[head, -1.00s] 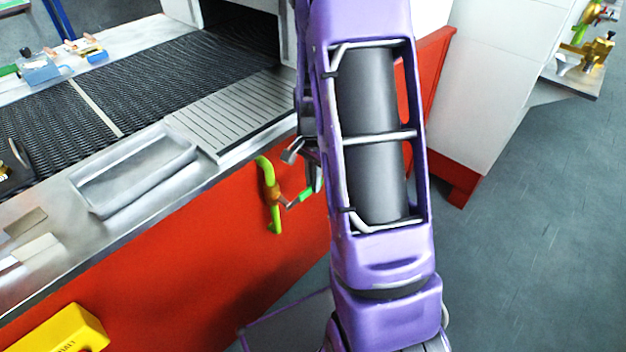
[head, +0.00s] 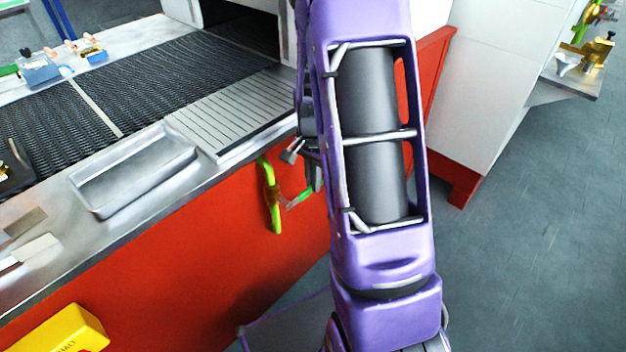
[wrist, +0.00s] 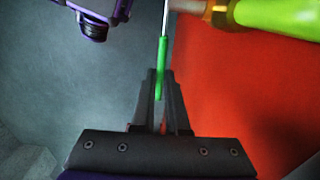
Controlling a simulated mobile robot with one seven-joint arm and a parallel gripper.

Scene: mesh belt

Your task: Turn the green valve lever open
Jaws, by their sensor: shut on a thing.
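The green valve lever (wrist: 161,62) sticks out from a brass-coloured valve body on a yellow-green pipe (head: 272,195) at the red front of the belt machine. My gripper (wrist: 161,82) is shut on the lever's green end, with one dark finger on each side of it in the wrist view. The lever's thin metal stem runs up from the fingers toward the valve in that view. In the head view the lever (head: 301,197) shows only as a short green piece, and my purple arm hides most of the gripper.
The red panel (head: 210,255) lies close beside the lever. Above it are a metal ledge with a shallow tray (head: 135,170) and the dark mesh belt (head: 150,78). A yellow object (head: 62,330) is at the lower left. Grey floor (head: 530,230) is open on the right.

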